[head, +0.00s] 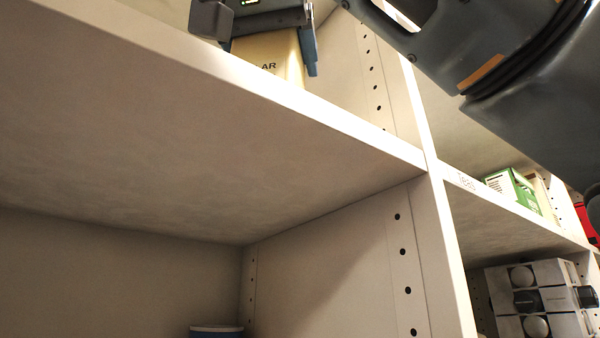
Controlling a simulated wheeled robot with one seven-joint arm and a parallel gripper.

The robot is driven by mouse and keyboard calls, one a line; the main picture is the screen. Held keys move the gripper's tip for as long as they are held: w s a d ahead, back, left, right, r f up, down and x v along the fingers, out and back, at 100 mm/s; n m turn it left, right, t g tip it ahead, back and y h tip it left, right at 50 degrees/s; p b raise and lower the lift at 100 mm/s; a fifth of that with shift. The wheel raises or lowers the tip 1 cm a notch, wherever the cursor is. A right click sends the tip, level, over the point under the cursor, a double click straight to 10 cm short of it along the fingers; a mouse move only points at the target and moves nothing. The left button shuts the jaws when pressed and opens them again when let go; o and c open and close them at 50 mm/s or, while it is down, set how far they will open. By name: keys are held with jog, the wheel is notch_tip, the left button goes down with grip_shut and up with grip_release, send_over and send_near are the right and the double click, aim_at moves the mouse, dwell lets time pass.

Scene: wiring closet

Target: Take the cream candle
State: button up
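A cream block-like object (270,58) with dark letters ending in "AR" stands on the upper shelf, at the top of the head view; it may be the cream candle. Its upper part is hidden behind my gripper (267,30). One blue-grey finger hangs along the object's right side, close to it. The other finger side is mostly cut off or hidden near the object's left edge. I cannot tell whether the fingers touch the object.
The upper shelf's pale front edge (330,135) runs below the object. An upright divider (447,255) stands to the right. A blue container (216,332) sits in the lower, mostly empty compartment.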

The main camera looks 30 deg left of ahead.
grip_shut()
jog(key=shift+r, duration=0.25)
dwell(0.5)
